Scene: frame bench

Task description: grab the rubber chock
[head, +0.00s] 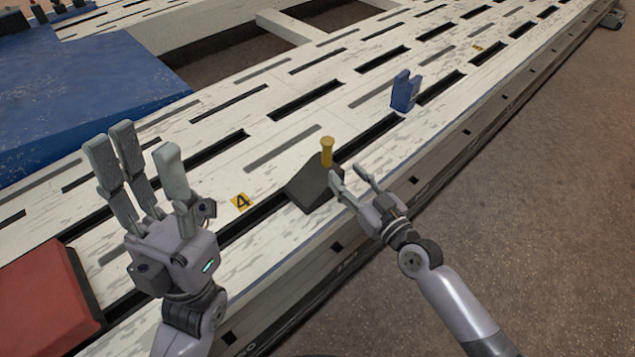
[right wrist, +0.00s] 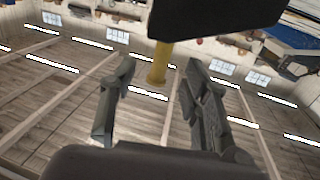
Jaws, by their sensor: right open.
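The rubber chock (head: 312,186) is a dark wedge with a yellow peg-like handle (head: 327,152) standing up from it. It rests on the slotted white bench near its front edge. My right gripper (head: 354,173) is open just right of the chock. In the right wrist view the dark chock (right wrist: 212,14) fills the top, and its yellow handle (right wrist: 158,64) shows between the fingertips of the right gripper (right wrist: 162,70), with no grip on it. My left gripper (head: 140,150) is open and empty, fingers up, over the bench at the left.
A blue notched block (head: 405,91) stands on the bench behind and right of the chock. A red block (head: 48,300) lies at the lower left, and a large blue slab (head: 80,90) at the upper left.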

